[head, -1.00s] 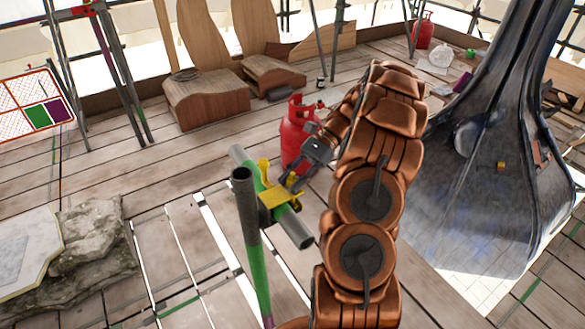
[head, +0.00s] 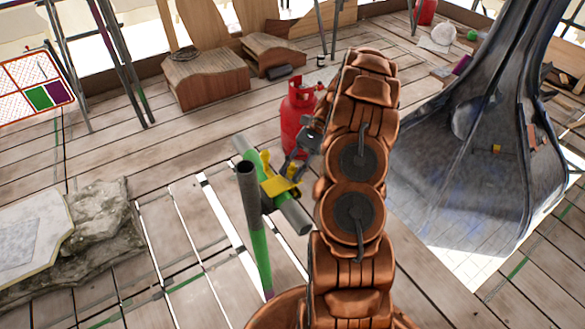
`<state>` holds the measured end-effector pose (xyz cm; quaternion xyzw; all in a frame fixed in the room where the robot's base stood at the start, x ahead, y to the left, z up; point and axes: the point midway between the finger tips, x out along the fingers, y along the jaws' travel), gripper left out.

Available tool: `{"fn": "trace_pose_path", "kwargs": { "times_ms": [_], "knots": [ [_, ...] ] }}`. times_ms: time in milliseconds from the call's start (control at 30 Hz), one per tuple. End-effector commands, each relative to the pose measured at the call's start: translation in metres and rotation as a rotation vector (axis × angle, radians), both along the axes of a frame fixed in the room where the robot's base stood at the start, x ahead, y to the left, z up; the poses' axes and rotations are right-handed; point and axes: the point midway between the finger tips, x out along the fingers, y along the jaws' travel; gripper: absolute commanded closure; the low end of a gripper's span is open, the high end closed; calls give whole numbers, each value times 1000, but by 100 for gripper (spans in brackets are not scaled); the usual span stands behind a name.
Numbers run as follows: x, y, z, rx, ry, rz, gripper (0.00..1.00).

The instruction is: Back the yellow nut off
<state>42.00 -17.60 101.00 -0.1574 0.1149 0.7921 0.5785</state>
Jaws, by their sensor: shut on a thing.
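A yellow clamp (head: 282,183) sits where a short slanted tube (head: 291,217) crosses an upright green and grey pole (head: 257,235). The yellow nut is not clearly distinct from the yellow clamp at this size. My gripper (head: 293,174) reaches in from the upper right and is shut at the yellow piece on the clamp's near right side. My copper-coloured arm stands just right of the clamp and hides part of the floor behind it.
A red gas cylinder (head: 297,118) stands close behind my gripper. A large dark metal spire (head: 480,160) fills the right. A rough stone block (head: 100,235) lies at left. Gaps show between the floor planks (head: 180,220) below the pole. Wooden curved forms (head: 205,78) stand at the back.

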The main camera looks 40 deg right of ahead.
Motion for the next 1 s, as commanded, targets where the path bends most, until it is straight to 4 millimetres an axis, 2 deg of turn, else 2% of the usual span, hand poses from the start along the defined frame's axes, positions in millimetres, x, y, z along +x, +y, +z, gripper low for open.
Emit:
{"fn": "trace_pose_path", "kwargs": {
  "times_ms": [167, 200, 433, 1000],
  "knots": [
    [0, 0, 0, 1, 0, 0, 100],
    [0, 0, 0, 1, 0, 0, 67],
    [0, 0, 0, 1, 0, 0, 43],
    [0, -1, -4, -2, -3, -35, 42]
  ]
}}
